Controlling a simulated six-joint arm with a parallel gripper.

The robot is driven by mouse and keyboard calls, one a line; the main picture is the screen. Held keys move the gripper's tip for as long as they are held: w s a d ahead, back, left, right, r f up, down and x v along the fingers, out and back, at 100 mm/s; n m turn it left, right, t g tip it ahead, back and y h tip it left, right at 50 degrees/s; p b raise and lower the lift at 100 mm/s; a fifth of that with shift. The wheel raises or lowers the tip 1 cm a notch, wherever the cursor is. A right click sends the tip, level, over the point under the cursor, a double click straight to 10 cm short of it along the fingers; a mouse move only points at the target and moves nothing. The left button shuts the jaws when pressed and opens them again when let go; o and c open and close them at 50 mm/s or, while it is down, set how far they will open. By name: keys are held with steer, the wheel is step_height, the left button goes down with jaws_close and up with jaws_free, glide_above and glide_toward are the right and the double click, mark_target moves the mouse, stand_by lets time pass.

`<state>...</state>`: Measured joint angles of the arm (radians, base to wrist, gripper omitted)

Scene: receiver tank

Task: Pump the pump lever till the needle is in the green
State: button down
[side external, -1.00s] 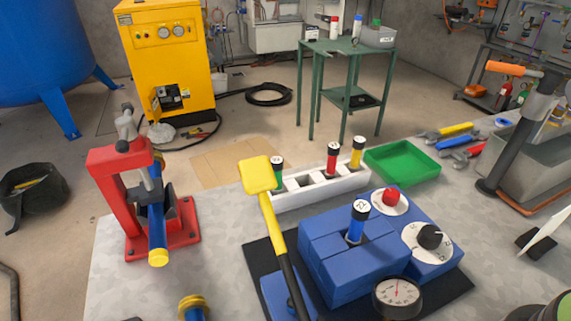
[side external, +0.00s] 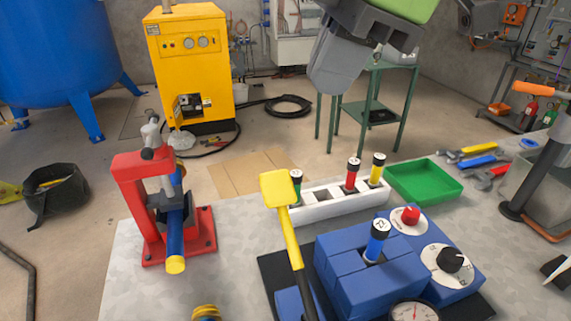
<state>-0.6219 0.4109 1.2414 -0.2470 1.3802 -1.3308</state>
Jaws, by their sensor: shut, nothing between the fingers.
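The pump lever (side external: 286,222) has a flat yellow paddle end and a yellow and black shaft. It rises, leaning left, from the front left of the blue pump block (side external: 345,270). The gauge (side external: 413,312) is at the bottom edge, partly cut off. Its needle shows as a thin red mark, but I cannot read it against a green zone. My gripper (side external: 335,75), dark grey, hangs at the top centre, above and behind the lever and apart from it. It is shut and empty.
A white rack (side external: 325,205) with green, red and yellow capped cylinders stands behind the block. A green tray (side external: 425,181) is to its right. A red clamp stand (side external: 135,205) holds a blue bar at the left.

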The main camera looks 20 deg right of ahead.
steer(key=shift+a, duration=0.2)
steer(key=shift+f, duration=0.1)
glide_toward(276, 187)
steer(key=x, duration=0.5)
steer(key=shift+s+a+f, duration=0.1)
steer(key=shift+s+a, duration=0.15)
steer(key=shift+w+f, duration=0.35)
steer(key=shift+f, duration=0.2)
steer(key=w+f, duration=0.4)
steer(key=f, duration=0.5)
steer(key=shift+w, duration=0.4)
steer(key=shift+f, duration=0.15)
